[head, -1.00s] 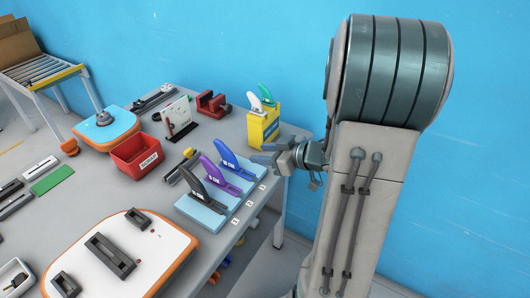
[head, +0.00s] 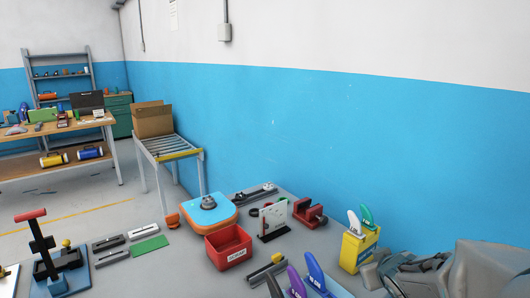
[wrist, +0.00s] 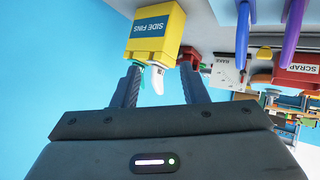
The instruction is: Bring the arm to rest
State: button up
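My gripper (wrist: 160,88) is open, with its two dark fingers apart and nothing held between them. In the head view my arm fills the lower right corner, and my gripper (head: 376,268) is beside the yellow side-fins box, partly cut off by the frame. The yellow box (head: 352,252) stands on the grey table with a white fin and a green fin upright in it. In the wrist view the box (wrist: 155,35) appears upside down beyond the fingertips, and its white fin (wrist: 154,79) shows in the gap between them.
A red scrap bin (head: 229,248), a blue-and-orange board (head: 208,213) and a red clamp (head: 309,214) are on the grey table. Purple and blue fins (head: 315,272) stand near my gripper. A blue-and-white wall (head: 400,130) rises behind the table.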

jog(key=s+a+m+g+y, duration=0.1)
jog(key=s+a+g, duration=0.2)
jog(key=s+a, duration=0.3)
jog(key=s+a+m+g, duration=0.1)
jog(key=s+a+g, duration=0.3)
jog(key=s, duration=0.8)
jog(key=shift+a+m+g+y, duration=0.3)
jog(key=shift+a+y, duration=0.1)
jog(key=shift+a, duration=0.55)
